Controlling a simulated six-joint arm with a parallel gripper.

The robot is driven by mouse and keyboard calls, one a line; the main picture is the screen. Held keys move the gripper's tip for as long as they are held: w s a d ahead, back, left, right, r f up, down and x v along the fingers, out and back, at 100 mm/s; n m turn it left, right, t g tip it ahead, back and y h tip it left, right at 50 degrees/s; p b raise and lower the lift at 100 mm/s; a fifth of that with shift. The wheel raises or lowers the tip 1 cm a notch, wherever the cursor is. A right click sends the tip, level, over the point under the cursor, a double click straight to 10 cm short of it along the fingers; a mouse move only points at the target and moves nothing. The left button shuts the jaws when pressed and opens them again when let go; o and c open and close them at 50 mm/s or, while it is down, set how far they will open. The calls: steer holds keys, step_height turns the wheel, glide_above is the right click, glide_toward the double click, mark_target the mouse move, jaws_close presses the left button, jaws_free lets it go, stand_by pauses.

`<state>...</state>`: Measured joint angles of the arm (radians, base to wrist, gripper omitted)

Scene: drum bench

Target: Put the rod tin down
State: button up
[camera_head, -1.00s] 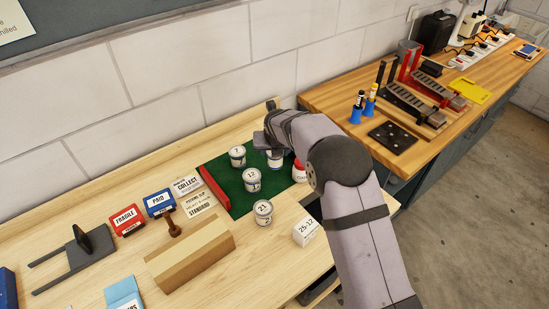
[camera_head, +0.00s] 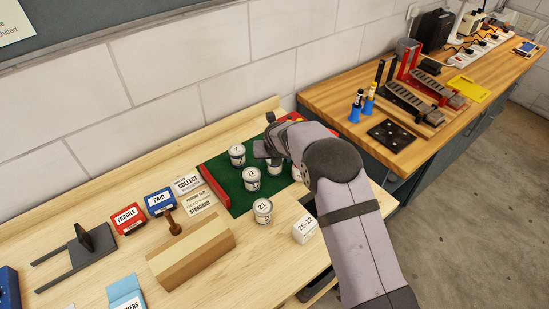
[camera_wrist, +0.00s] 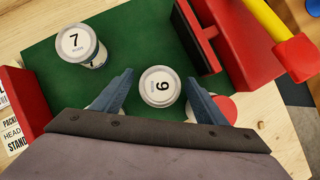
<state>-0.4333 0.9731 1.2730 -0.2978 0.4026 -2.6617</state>
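A white tin (camera_wrist: 160,87) with a grey rim, its number reading as 9 or 6 from this angle, sits on the green mat (camera_wrist: 140,35). My gripper (camera_wrist: 158,75) has its two blue fingers on either side of this tin, with gaps showing between fingers and tin. In the head view the tin (camera_head: 275,162) is partly hidden by my gripper (camera_head: 262,150). A tin numbered 7 (camera_wrist: 76,42) stands to the left on the mat. Tins 12 (camera_head: 251,178) and 21 (camera_head: 262,210) stand nearer the front. I cannot tell which label marks the rod tin.
A red block (camera_wrist: 235,45) with a dark slot and a yellow-handled tool (camera_wrist: 275,25) lie beyond the tin. A red round top (camera_wrist: 226,108) shows beside the right finger. A red bar edges the mat's left.

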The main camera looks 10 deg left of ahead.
steer(key=shift+r, duration=0.1)
steer(key=shift+r, duration=0.25)
steer(key=b+v, duration=0.3)
steer(key=v, duration=0.8)
steer(key=shift+s+r, duration=0.25)
steer(key=shift+s, duration=0.05)
steer(key=s+d+f+m+g+h, duration=0.1)
steer(key=s+d+f+m+g, duration=0.15)
steer(key=s+d+m, duration=1.25)
steer(key=s+d+f+m+g, duration=0.1)
steer(key=s+d+m, duration=0.3)
steer(key=s+m, duration=0.4)
steer(key=s+d+f+m+g, duration=0.1)
steer(key=s+d+m, duration=0.3)
steer(key=s+m, duration=0.5)
steer(key=m+g, duration=0.1)
steer(key=m, duration=0.5)
steer(key=shift+d+f, duration=0.2)
steer(key=shift+f, duration=0.2)
